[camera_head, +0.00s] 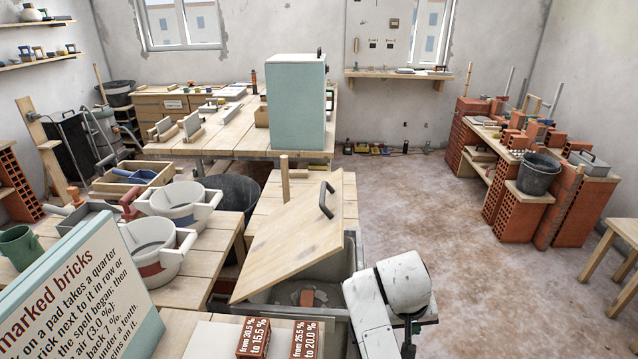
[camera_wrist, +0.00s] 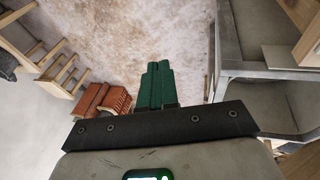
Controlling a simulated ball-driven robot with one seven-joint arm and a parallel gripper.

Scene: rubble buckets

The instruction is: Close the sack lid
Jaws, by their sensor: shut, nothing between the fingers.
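A wooden lid (camera_head: 293,240) with a black handle (camera_head: 326,200) is tilted up over a grey bin (camera_head: 350,258), which I take to be the sack lid and its container. The bin is partly open below the lid, and rubble with a reddish piece (camera_head: 307,297) shows inside. My white arm is at the bin's right front corner in the head view. In the wrist view my gripper (camera_wrist: 155,68) has green fingers shut together with nothing between them. It points over the floor, and a grey bin-like structure (camera_wrist: 225,70) is to its right, apart from the fingers.
White buckets (camera_head: 152,250) stand on the bench to the left, and a lettered sign (camera_head: 85,290) is at the front left. Two labelled bricks (camera_head: 253,338) lie at the front. A pale green cabinet (camera_head: 297,100) stands behind. Open floor (camera_head: 430,220) lies to the right.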

